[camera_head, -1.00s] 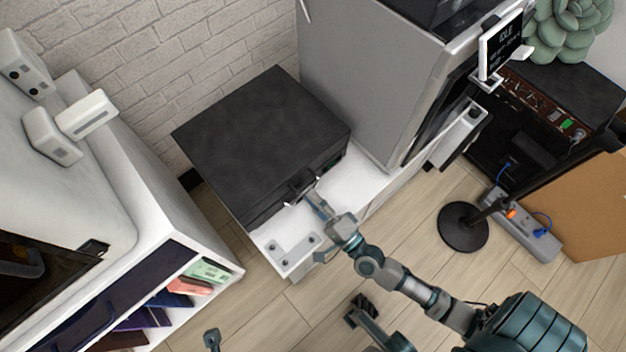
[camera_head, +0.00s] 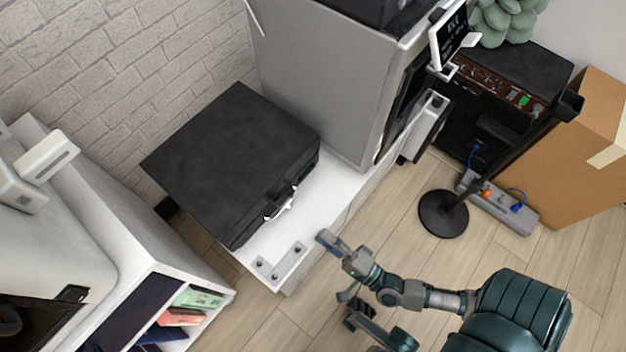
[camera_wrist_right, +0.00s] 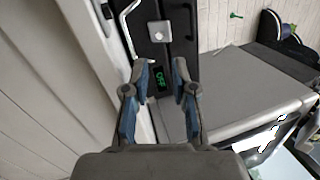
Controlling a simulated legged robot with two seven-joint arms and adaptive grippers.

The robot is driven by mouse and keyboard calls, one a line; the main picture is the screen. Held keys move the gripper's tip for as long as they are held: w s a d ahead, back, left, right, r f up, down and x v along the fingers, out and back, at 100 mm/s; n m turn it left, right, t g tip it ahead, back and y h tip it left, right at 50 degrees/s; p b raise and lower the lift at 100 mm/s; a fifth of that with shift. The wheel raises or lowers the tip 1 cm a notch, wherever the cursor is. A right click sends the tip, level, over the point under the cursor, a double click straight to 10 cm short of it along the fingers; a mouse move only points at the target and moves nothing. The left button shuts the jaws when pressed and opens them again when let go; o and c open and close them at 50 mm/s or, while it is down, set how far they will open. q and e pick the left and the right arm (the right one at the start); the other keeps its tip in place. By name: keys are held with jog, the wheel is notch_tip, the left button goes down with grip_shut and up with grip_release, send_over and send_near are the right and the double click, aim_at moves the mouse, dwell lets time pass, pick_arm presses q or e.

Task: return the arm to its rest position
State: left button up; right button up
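My right arm (camera_head: 445,299) comes in from the lower right in the head view. Its gripper (camera_head: 332,266) is over the floor by the front edge of the white low cabinet (camera_head: 322,196), apart from the black box (camera_head: 232,160) and its front handle (camera_head: 281,203). The two fingers stand apart with nothing between them. In the right wrist view the gripper (camera_wrist_right: 161,70) also shows its fingers spread, with a dark panel and green display (camera_wrist_right: 161,84) beyond them. I cannot see my left gripper.
A black stand base (camera_head: 443,213), a power strip (camera_head: 500,205) and a cardboard box (camera_head: 570,165) are at right. A shelf with books (camera_head: 182,316) is at lower left. Floor between is partly clear.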

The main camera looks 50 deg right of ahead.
jog(key=shift+s+f, duration=0.1)
jog(key=shift+s, duration=0.25)
dwell(0.3)
